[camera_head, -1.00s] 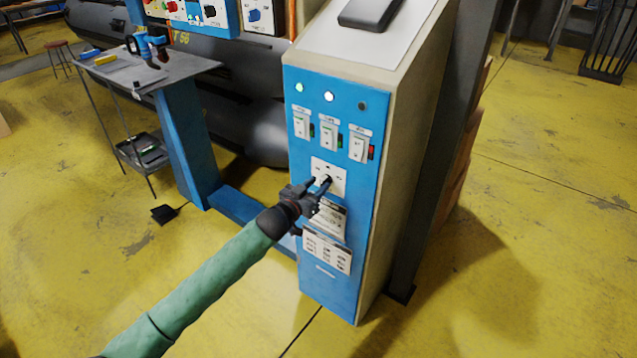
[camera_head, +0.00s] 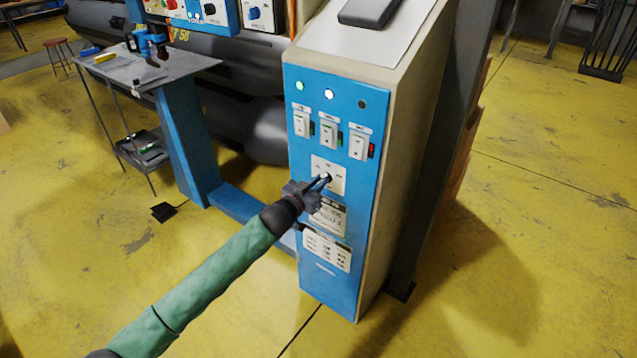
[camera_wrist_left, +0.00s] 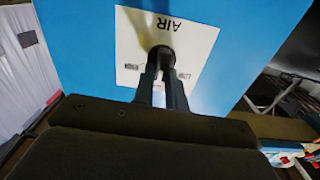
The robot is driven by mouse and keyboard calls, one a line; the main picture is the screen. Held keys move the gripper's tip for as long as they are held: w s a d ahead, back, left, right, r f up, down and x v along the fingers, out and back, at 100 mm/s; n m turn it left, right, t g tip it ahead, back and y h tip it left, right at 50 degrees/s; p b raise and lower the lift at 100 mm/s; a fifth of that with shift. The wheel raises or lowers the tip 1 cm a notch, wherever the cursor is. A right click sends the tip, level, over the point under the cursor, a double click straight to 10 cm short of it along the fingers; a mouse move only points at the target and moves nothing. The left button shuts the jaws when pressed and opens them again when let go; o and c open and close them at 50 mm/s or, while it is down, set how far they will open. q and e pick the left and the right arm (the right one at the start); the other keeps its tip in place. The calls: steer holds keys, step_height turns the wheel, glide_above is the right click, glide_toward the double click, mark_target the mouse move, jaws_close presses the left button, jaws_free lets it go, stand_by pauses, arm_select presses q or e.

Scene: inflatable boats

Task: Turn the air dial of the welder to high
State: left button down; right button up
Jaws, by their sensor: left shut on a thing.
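The welder (camera_head: 373,100) is a tall cabinet with a blue front panel. A white plate on that panel (camera_head: 319,167) carries the air dial (camera_head: 327,177). In the left wrist view the plate (camera_wrist_left: 190,40) reads AIR, and the dark dial (camera_wrist_left: 161,56) sits between my fingertips. My left gripper (camera_head: 325,180) is shut on the dial; it also shows in the left wrist view (camera_wrist_left: 162,68). The fingers hide most of the dial, and its pointing direction cannot be read. The small labels on the plate are too blurred to read. My right gripper is not in view.
Above the plate are several switches (camera_head: 330,135) and lamps (camera_head: 329,94), two of them lit. Printed labels (camera_head: 327,250) sit below. A small table (camera_head: 150,75) with tools stands at the left, before a dark inflatable boat (camera_head: 245,115). Yellow floor is clear at right.

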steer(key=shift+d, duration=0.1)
arm_select(q)
steer(key=shift+s+d+f+m+p, duration=0.1)
steer(key=shift+m+p, duration=0.1)
steer(key=shift+m, duration=1.7)
steer(key=shift+s+d+f+m+p, duration=0.1)
steer(key=shift+d+m+p, duration=0.1)
steer(key=shift+m, duration=1.7)
steer(key=shift+s+d+f+m+p, duration=0.1)
steer(key=shift+m+p, duration=0.1)
steer(key=shift+m, duration=1.7)
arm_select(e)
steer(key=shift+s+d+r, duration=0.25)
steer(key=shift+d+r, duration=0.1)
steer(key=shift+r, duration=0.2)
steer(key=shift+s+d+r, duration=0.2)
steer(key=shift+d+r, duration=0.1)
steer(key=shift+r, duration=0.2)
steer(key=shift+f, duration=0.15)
arm_select(q)
steer(key=c, duration=1.4)
jaws_free()
steer(key=shift+c, duration=0.2)
steer(key=shift+a, duration=0.1)
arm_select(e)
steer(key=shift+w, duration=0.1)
